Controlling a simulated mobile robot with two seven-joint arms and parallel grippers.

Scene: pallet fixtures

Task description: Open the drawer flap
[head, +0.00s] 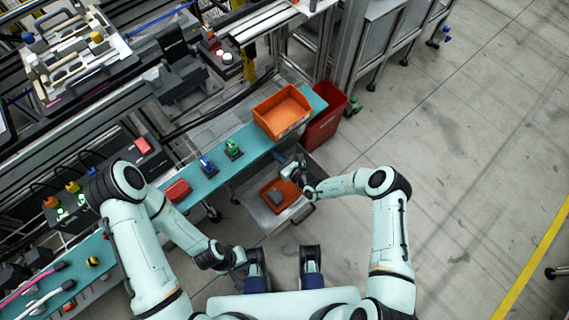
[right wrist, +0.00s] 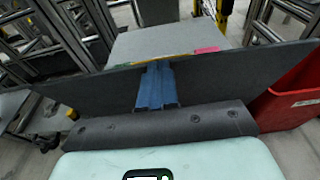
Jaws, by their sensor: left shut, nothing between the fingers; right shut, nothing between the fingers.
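In the head view, a grey drawer (head: 251,205) stands out from under the teal bench. An orange tray (head: 291,199) with a dark grey object (head: 277,197) lies inside it. My right gripper (head: 293,168) is over the drawer's upper right part, beside the bench edge; contact cannot be told. In the right wrist view its blue fingers (right wrist: 156,72) are together and empty, in front of a wide dark grey panel (right wrist: 225,82). I cannot tell whether this panel is the flap. My left gripper (head: 240,258) is shut and empty, low and left of the drawer.
The teal bench (head: 203,184) carries an orange bin (head: 282,112), a red part (head: 178,190), and blue and green parts. A red bin (head: 326,120) stands at the bench's right end and shows in the right wrist view (right wrist: 291,104). The floor to the right is clear.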

